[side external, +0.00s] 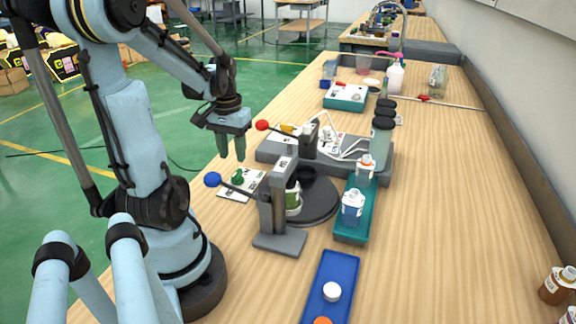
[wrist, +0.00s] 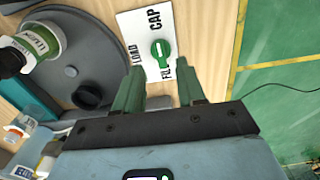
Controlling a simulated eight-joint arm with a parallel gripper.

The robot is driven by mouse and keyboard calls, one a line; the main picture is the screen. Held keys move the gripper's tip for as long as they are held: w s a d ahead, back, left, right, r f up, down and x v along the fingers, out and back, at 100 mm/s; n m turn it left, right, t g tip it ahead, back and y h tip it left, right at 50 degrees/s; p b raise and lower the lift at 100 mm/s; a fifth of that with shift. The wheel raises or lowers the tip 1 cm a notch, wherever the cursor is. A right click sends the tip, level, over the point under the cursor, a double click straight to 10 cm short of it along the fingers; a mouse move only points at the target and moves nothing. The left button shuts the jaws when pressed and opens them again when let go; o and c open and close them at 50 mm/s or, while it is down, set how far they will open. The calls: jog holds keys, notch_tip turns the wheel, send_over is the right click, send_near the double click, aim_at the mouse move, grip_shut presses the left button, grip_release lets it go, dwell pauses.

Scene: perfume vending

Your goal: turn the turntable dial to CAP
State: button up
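The turntable dial (wrist: 161,52) is a green knob on a white card (wrist: 143,22) marked LOAD, FILL and CAP. In the wrist view the knob lies between and beyond my fingertips; which label it points to is hard to tell. The dial also shows in the side view (side external: 238,177), on the card at the bench's left edge. My gripper (side external: 232,156) hangs above the dial, fingers down and apart. In the wrist view my gripper (wrist: 160,66) is open, with nothing between its green fingers.
The dark round turntable (side external: 313,203) carries a green-labelled bottle (side external: 293,199). A grey post with a blue-knobbed lever (side external: 212,179) stands close by, and a red-knobbed lever (side external: 262,125) is behind. A teal tray (side external: 351,233) and a blue tray (side external: 335,280) lie to the right.

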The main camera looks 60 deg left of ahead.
aim_at(235, 174)
jog(key=shift+r, duration=3)
jog(key=w+d+r+m+t+y, duration=0.15)
jog(key=w+d+m+t, duration=0.4)
jog(key=w+d, duration=0.55)
jog(key=d+f+m+t+h, duration=0.1)
jog(key=d+m, duration=0.2)
jog(key=d, duration=1)
jog(key=shift+d+f+t, duration=0.15)
jog(key=shift+f+t, duration=0.2)
